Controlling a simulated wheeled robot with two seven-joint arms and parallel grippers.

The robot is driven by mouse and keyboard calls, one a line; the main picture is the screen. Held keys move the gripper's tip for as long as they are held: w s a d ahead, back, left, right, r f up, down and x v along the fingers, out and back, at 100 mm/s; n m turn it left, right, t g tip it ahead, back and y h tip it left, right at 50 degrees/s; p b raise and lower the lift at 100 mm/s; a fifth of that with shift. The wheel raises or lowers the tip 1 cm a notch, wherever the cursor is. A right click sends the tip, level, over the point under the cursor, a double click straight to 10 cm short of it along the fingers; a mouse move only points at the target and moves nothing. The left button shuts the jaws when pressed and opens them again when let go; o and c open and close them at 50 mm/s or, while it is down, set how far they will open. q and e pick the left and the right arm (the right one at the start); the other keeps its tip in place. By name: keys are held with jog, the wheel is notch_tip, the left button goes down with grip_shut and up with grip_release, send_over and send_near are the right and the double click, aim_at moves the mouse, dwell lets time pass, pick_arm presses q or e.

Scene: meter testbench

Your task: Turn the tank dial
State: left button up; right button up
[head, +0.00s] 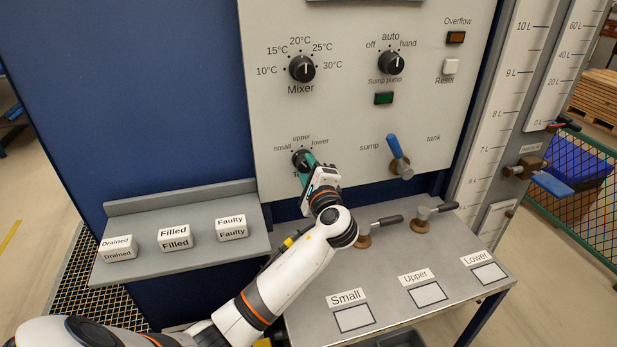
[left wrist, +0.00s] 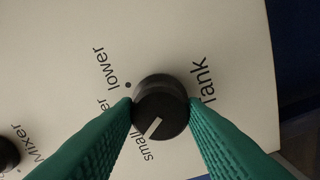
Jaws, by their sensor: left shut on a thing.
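The tank dial (head: 299,156) is a round black knob low on the left of the pale panel, below the words small, upper and lower. My left gripper (head: 306,166) reaches it from below right and partly covers it. In the left wrist view, the green fingers of the left gripper (left wrist: 160,110) are shut on the tank dial (left wrist: 160,106), one on each side. The dial's white mark points toward the word small. My right gripper is in neither view.
The mixer dial (head: 302,68) and sump pump dial (head: 391,62) sit above on the panel. A blue lever (head: 397,148) is to the right. Below are two valve handles (head: 380,222) and a grey bench (head: 390,270). A shelf on the left holds labelled blocks (head: 174,238).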

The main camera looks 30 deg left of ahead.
pick_arm(q)
jog(key=shift+f+n+b, duration=0.1)
jog(key=shift+n+b, duration=0.4)
jog(key=shift+n, duration=0.3)
jog(key=o, duration=1)
